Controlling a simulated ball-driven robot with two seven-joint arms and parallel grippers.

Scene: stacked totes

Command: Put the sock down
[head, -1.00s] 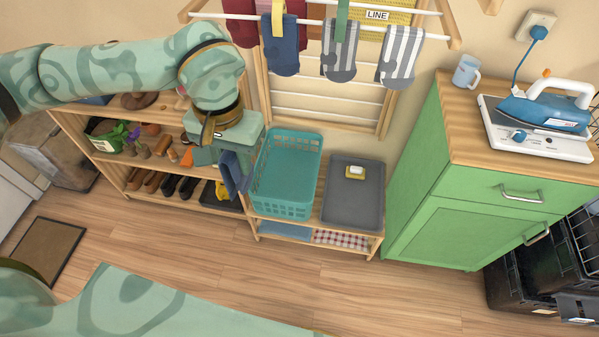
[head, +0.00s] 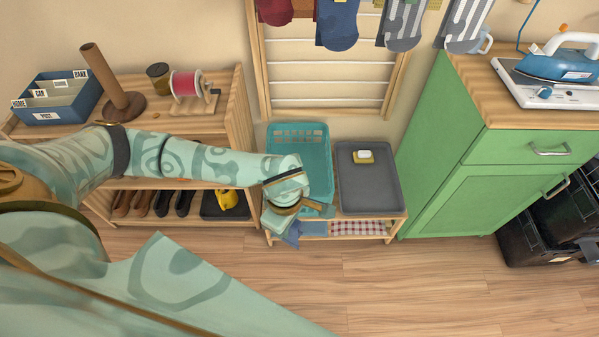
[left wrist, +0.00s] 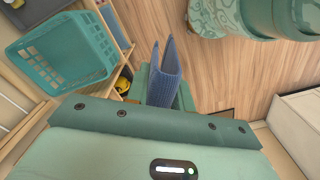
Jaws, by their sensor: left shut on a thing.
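My left gripper (head: 284,219) is shut on a blue sock (head: 292,235), which hangs down from it by the front edge of the low bench. The sock shows more clearly in the left wrist view (left wrist: 164,85), folded with two ends sticking out. The teal basket (head: 299,135) stands on the bench; my left arm and hand cover its near part. It also shows at upper left in the left wrist view (left wrist: 62,50), apart from the sock. My right gripper is not in view.
A grey tray (head: 368,190) with a soap dish (head: 363,156) lies right of the basket. Patterned socks (head: 402,25) hang from the rack above. A shoe shelf (head: 240,110) stands left, a green cabinet (head: 480,180) right. The floor in front is clear.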

